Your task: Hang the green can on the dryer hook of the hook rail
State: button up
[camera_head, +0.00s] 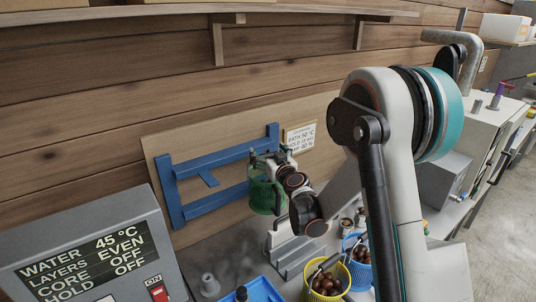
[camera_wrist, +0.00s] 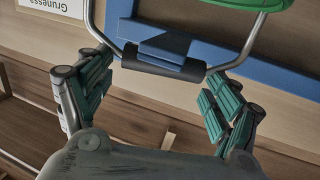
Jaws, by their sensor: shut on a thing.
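The green can (camera_head: 262,194) hangs in front of the right part of the blue hook rail (camera_head: 176,205). In the wrist view only a bit of the can (camera_wrist: 245,8) shows at the top right, with its wire handle and dark grip (camera_wrist: 160,68). My gripper (camera_head: 268,158) is at the top of the can. A blue hook (camera_wrist: 165,46) of the rail shows right by the dark grip. I cannot tell whether the handle rests on it.
A placard (camera_head: 300,137) is on the board right of the rail. A grey control panel (camera_head: 90,250) stands at the lower left. A yellow basket (camera_head: 322,292) and a blue basket (camera_head: 350,243) hold chestnuts below my arm. A blue tray (camera_head: 262,290) lies in front.

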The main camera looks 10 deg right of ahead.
jog(key=o, duration=2)
jog(key=shift+c, duration=0.2)
jog(key=shift+s, duration=0.1)
jog(key=s+a+r+n+g+y+b, duration=0.1)
jog(key=s+a+g+b, duration=0.15)
jog(key=s, duration=1.05)
jog(key=s+a+g+y+b, duration=0.1)
jog(key=s+a+g+b, duration=0.15)
jog(key=s, duration=0.95)
jog(key=s+d+f+m+g+h+b, duration=0.1)
jog(key=s+f, duration=0.3)
jog(key=s, duration=0.6)
jog(key=s+d+f+m+g+h+b, duration=0.1)
jog(key=s+d+f+g+h+b, duration=0.2)
jog(key=s, duration=0.8)
jog(key=shift+d+f+g+b, duration=0.5)
jog(key=shift+d+f+b, duration=0.05)
jog(key=shift+d+f, duration=0.2)
